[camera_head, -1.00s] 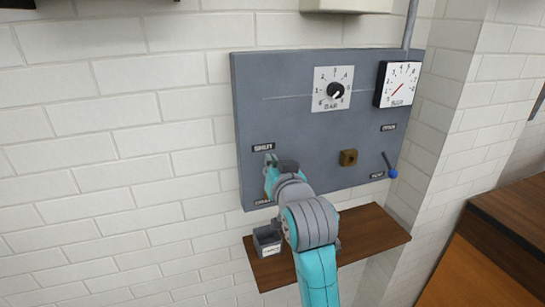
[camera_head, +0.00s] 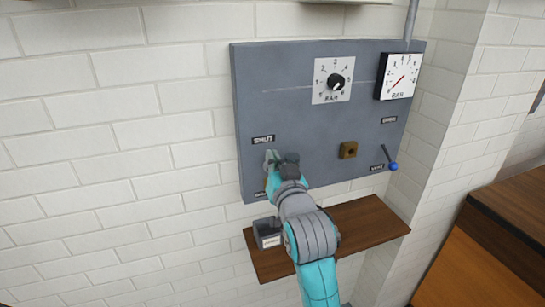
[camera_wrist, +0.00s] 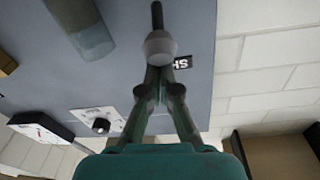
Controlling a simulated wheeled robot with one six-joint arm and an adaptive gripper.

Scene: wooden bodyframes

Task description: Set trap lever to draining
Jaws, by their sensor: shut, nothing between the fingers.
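The trap lever shows in the wrist view as a dark rod with a pale grey knob (camera_wrist: 160,46), beside the partly hidden SHUT label (camera_wrist: 183,62). My gripper (camera_wrist: 160,72) has its fingertips together at the knob's near edge, with nothing between them. I cannot tell whether they touch it. In the head view my gripper (camera_head: 273,160) is at the panel's left side, just below the SHUT label (camera_head: 263,139), and largely hides the lever. A lower label (camera_head: 260,194) is partly covered by my arm.
The grey panel (camera_head: 290,110) also holds a dial (camera_head: 335,82), a gauge (camera_head: 398,76), a brown square knob (camera_head: 348,150) and a blue-tipped lever (camera_head: 393,166) at right. A wooden shelf (camera_head: 365,228) with a small grey box (camera_head: 267,232) sits below.

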